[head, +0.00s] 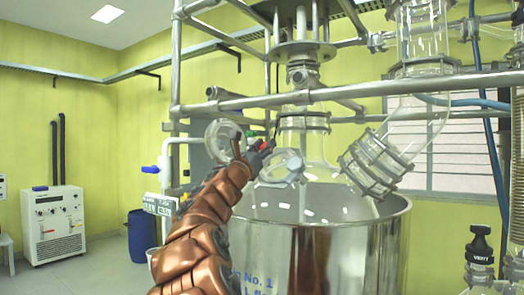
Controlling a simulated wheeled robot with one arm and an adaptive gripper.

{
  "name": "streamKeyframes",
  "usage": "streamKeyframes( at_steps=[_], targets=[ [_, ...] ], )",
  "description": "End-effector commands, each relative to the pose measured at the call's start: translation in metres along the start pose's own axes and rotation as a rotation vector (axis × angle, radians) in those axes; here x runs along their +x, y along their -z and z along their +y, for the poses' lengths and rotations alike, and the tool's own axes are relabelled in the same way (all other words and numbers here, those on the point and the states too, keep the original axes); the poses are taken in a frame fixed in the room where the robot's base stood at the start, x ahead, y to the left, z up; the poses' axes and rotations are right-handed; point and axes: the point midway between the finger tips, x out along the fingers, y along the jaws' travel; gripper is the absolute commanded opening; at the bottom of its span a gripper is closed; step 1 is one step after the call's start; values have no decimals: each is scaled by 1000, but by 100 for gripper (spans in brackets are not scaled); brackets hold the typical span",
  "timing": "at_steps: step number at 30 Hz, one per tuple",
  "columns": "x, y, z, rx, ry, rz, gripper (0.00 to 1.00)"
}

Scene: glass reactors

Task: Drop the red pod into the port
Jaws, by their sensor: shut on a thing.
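My copper-coloured arm reaches up from the bottom, and my gripper (263,148) is at its end, in front of the glass reactor (318,180). The gripper is small and dark here. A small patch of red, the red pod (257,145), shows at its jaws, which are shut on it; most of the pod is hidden. Just below and right of the gripper is a round glass port with a pale rim (283,168). Another round glass flange (222,141) is to the left, behind the arm. I cannot tell whether the pod touches the near port.
The glass vessel sits in a large steel bath (310,245). Metal frame bars (350,90) cross above, and an angled glass neck (375,165) juts out at right. A blue drum (141,235) and white cabinet (53,225) stand at left, with open floor there.

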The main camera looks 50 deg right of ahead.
Motion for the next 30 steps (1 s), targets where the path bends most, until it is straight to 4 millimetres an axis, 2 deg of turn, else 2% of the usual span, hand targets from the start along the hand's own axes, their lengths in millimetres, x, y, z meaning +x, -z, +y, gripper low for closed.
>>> streamKeyframes(
  at_steps=[8, 30],
  targets=[
    [2, 7, 0, 1, -1, -1, 13],
    [13, 40, 2, 1, -3, 0, 13]
  ],
)
